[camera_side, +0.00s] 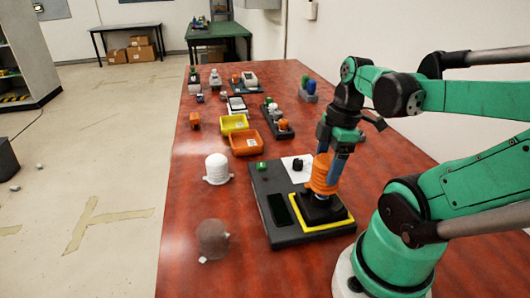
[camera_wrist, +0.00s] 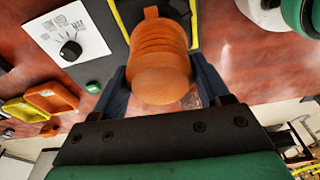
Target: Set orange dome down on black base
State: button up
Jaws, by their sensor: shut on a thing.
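The orange dome (camera_side: 322,172) is ribbed and roughly upright, between the fingers of my gripper (camera_side: 336,166). In the wrist view the dome (camera_wrist: 160,62) fills the space between my two dark fingers (camera_wrist: 160,92). The black base (camera_side: 322,212) stands inside a yellow square outline on the dark panel (camera_side: 278,236). The dome's lower edge is right over the base's raised middle. I cannot tell whether they touch. In the wrist view the dome hides most of the base.
The panel carries a green button (camera_side: 262,167) and a black knob (camera_side: 298,164) on a white plate. Orange (camera_side: 246,152) and yellow (camera_side: 234,132) trays lie behind.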

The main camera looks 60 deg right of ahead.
jog(key=shift+f, duration=0.55)
dwell(0.6)
jog(key=shift+f, duration=0.3)
jog(key=shift+f, duration=0.8)
dwell(0.7)
jog(key=shift+f, duration=0.2)
jog(key=shift+f, duration=0.2)
dwell(0.5)
jog(key=o, duration=1.3)
jog(key=shift+c, duration=0.2)
jog(key=shift+r, duration=3.25)
